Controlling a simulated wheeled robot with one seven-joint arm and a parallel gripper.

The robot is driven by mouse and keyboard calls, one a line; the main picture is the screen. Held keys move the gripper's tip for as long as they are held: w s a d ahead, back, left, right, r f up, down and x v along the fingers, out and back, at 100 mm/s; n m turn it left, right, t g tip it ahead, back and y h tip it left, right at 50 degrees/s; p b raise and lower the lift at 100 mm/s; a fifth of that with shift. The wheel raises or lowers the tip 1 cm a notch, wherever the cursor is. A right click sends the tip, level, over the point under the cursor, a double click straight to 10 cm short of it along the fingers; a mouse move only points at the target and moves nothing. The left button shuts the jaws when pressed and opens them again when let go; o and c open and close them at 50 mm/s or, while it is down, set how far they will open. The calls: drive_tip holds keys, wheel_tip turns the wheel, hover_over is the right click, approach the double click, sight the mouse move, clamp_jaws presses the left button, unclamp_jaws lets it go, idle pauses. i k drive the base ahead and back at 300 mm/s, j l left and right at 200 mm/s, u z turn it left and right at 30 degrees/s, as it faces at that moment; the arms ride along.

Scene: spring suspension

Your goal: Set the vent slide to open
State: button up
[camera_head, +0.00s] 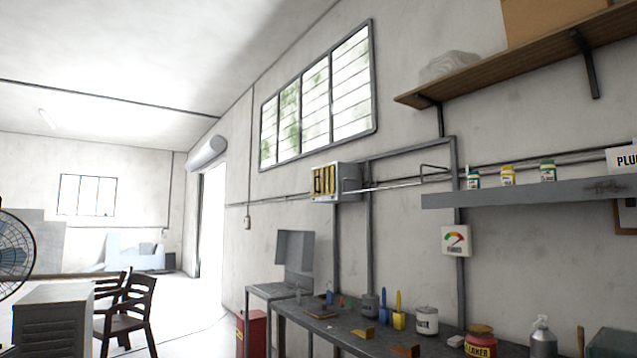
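A small pale box (346,177) with a yellow front and dark upright slots (324,180) is fixed to the wall below the louvred window. It may be the vent with its slide. It is too small to tell where the slide stands or whether the slots are open. A thin metal rod (400,185) runs right from the box to a bent bracket-like end (436,173). My gripper and arm are not in view.
A dark workbench (345,333) with several jars, bottles and small blocks stands along the wall under the box. A grey shelf (530,193) holds small bottles, with a wooden shelf (530,58) above. A gauge (456,240) hangs on the wall. Chairs (133,315) and a fan (15,255) stand at left.

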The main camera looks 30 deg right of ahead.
sight(315, 179)
drive_tip(key=i+z, duration=0.35)
drive_tip(key=i, duration=3)
drive_tip(key=i+z, duration=0.1)
drive_tip(key=i, duration=0.5)
drive_tip(key=i+j+z, duration=0.1)
drive_tip(key=i, duration=0.45)
drive_tip(key=i+j+z, duration=0.1)
drive_tip(key=i, duration=0.45)
drive_tip(key=i+j+z, duration=0.3)
drive_tip(key=i, duration=0.2)
drive_tip(key=i+j+z, duration=0.3)
drive_tip(key=i, duration=0.15)
